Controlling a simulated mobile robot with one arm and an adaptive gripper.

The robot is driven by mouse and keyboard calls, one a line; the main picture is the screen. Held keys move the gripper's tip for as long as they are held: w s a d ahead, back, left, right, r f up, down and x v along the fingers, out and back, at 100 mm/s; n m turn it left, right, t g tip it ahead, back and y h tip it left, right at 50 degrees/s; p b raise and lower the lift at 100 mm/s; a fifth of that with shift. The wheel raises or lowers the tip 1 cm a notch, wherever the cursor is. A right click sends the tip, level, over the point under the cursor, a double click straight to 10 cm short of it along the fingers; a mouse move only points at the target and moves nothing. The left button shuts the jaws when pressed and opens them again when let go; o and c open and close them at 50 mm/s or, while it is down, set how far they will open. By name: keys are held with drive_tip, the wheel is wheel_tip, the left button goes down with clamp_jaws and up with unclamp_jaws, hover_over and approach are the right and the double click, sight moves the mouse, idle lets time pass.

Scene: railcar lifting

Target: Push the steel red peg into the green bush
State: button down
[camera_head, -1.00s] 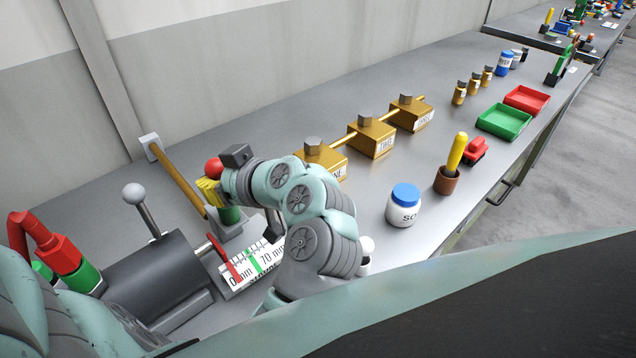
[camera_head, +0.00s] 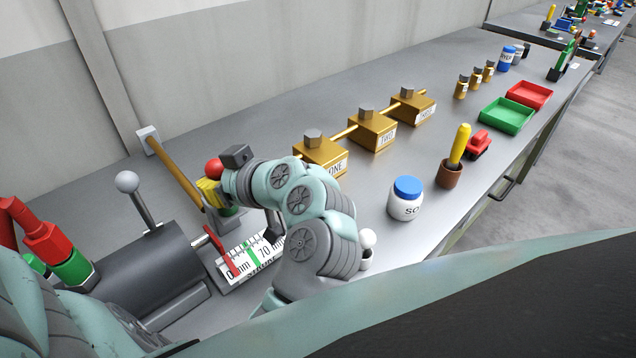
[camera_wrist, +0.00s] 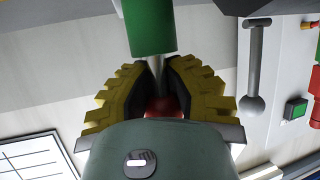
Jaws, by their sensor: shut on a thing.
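The steel red peg has a round red head (camera_head: 213,168) at the far left of the bench in the head view. In the wrist view its grey steel shaft (camera_wrist: 157,72) stands between my yellow fingers, with the red head (camera_wrist: 163,107) partly hidden by them. My gripper (camera_head: 208,190) is shut on the peg; its ridged fingers (camera_wrist: 155,88) also show in the wrist view. The green bush (camera_head: 231,211) is just below the fingers, mostly hidden in the head view. In the wrist view the shaft meets the end of the green bush (camera_wrist: 151,30); its depth inside is unclear.
A grey cylinder (camera_head: 150,275) with a ball-topped lever (camera_head: 127,182) and a millimetre scale (camera_head: 250,258) lie in front. A jar (camera_head: 405,200) and brass blocks (camera_head: 321,155) stand to the right.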

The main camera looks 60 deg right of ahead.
drive_tip(key=shift+f+b, duration=0.3)
drive_tip(key=shift+f, duration=0.1)
drive_tip(key=c, duration=0.9)
unclamp_jaws()
drive_tip(key=shift+s, duration=0.1)
drive_tip(key=v, duration=1.2)
